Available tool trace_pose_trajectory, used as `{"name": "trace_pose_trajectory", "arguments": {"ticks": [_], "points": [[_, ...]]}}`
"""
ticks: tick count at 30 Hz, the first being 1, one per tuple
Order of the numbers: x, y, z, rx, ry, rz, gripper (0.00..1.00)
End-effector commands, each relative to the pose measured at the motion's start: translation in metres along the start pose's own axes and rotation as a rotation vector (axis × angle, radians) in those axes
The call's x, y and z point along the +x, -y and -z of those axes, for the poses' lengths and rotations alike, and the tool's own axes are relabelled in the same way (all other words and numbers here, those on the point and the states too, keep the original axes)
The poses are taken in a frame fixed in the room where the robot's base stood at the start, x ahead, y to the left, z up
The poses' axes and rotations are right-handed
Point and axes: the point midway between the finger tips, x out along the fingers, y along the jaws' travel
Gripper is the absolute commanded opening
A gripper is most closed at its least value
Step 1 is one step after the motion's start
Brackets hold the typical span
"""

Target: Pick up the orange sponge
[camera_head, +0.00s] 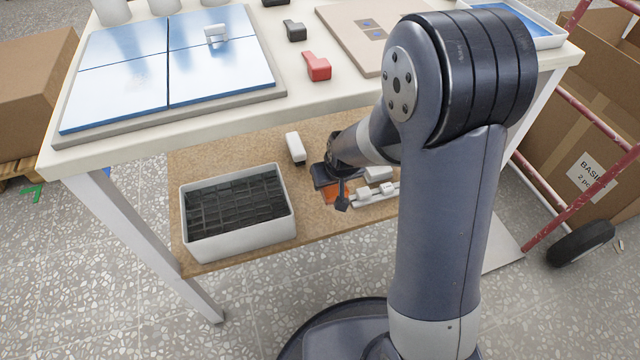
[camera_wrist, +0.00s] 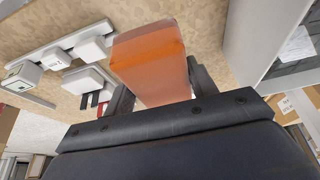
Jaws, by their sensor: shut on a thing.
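The orange sponge (camera_wrist: 150,62) is a block between the two fingers of my gripper (camera_wrist: 155,90) in the wrist view. The fingers press on its two sides, and its far end sticks out beyond them. In the head view the sponge (camera_head: 331,192) is a small orange patch under my gripper (camera_head: 333,190), over the brown lower shelf (camera_head: 235,148). My arm hides part of it. I cannot tell whether the sponge touches the shelf.
A white crate (camera_head: 240,245) with a dark grid stands on the shelf left of my gripper. A white block (camera_head: 295,148) lies behind it. White fittings on a rail (camera_head: 375,193) lie close on the right. The table top (camera_head: 225,110) overhangs the shelf.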

Motion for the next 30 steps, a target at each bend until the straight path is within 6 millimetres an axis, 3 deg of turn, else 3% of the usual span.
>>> {"name": "trace_pose_trajectory", "arguments": {"ticks": [12, 18, 24, 30], "points": [[0.001, -0.101, -0.001, 0.010, 0.000, -0.002, 0.28], [0.000, -0.140, 0.000, 0.006, -0.001, -0.002, 0.28], [0.000, -0.160, 0.000, 0.002, 0.000, 0.000, 0.28], [0.000, -0.165, 0.000, 0.000, -0.001, 0.000, 0.28]]}}
